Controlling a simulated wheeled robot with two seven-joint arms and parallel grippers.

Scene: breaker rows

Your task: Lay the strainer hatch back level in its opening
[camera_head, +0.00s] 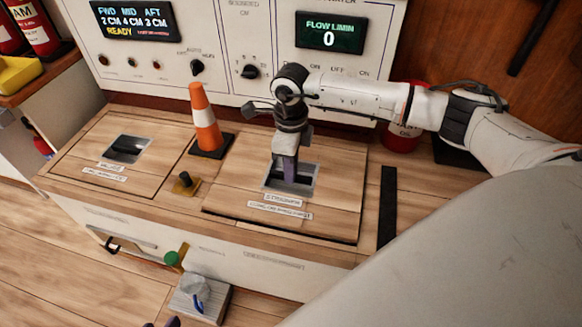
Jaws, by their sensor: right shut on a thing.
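The strainer hatch (235,200) is a square wooden panel with white labels at its front, on the right of the wooden deck. A dark line shows along its front and right edges; I cannot tell whether it is fully level. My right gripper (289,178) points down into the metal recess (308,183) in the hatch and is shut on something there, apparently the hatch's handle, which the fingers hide. Small dark purple tips at the bottom edge may be my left gripper (172,322); its state does not show.
An orange cone (206,124) stands left of the hatch, behind a small black knob (185,184). Another hatch (85,158) lies at left. A control panel (230,30) rises behind. A red container (401,137) stands at right. A grey block (215,304) with a glass is below.

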